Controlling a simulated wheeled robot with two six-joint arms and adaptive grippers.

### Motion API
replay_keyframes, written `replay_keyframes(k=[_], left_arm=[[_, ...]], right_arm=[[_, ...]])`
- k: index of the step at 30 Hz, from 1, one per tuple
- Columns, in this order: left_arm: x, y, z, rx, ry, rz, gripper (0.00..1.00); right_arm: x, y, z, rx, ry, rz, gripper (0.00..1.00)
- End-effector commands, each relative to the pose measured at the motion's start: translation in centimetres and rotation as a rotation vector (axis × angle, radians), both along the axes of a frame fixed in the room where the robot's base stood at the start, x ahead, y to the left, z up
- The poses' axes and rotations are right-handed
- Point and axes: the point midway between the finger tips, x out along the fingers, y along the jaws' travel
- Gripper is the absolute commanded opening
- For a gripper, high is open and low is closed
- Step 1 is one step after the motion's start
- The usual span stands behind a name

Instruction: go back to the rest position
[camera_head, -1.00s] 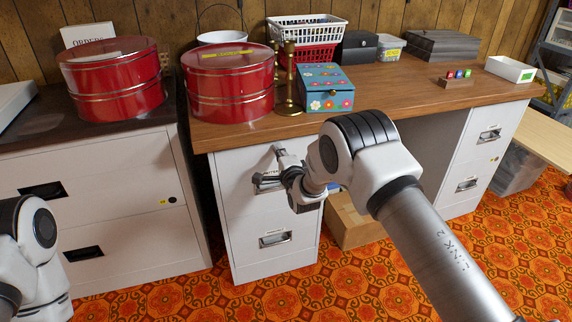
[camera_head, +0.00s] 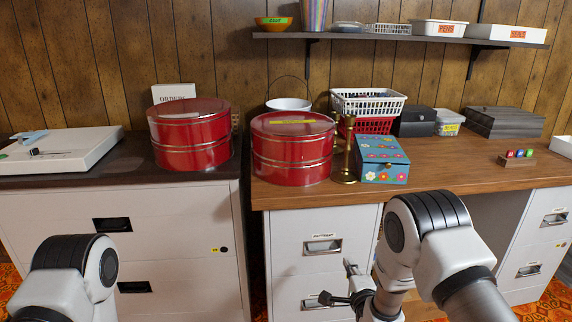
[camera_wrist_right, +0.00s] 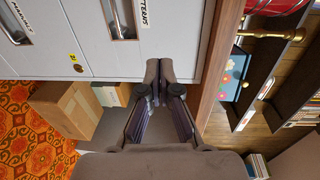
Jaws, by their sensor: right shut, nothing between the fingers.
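My right gripper (camera_head: 338,282) is low in front of the white drawer cabinet (camera_head: 287,240) under the wooden desk. It holds nothing. In the right wrist view the right gripper's fingertips (camera_wrist_right: 160,70) are together with nothing between them, close to the cabinet's front beneath the desk edge. My right arm comes in from the lower right in the head view and bends in front of the desk. Of my left arm, only a link shows at the lower left; the left gripper is out of view.
Two red round tins (camera_head: 192,135) (camera_head: 293,152), a brass candlestick (camera_head: 345,160) and a flowered blue box (camera_head: 382,160) stand along the worktops. A wall shelf (camera_head: 400,38) is above. A cardboard box (camera_wrist_right: 66,108) stands on the patterned floor below the desk.

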Motion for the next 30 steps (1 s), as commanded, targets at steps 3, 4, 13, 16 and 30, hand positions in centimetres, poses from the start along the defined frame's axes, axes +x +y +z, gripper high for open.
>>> replay_keyframes(k=[3, 4, 13, 16, 30], left_arm=[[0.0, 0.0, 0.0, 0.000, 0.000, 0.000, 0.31], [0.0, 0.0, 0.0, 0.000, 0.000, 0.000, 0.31], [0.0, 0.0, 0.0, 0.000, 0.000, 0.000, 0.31], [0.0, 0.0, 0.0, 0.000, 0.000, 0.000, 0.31], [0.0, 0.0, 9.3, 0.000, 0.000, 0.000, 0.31]], right_arm=[[-6.1, -1.9, -7.2, -0.043, 0.235, -0.019, 0.00], [-8.1, -2.3, -9.1, -0.086, 0.312, -0.012, 0.00], [-30.7, -3.7, -19.5, -0.642, 1.020, 0.424, 0.00], [-36.8, -3.5, -19.6, -0.800, 1.149, 0.682, 0.00], [-42.7, -3.1, -9.9, -1.115, 1.143, 1.226, 0.00]])
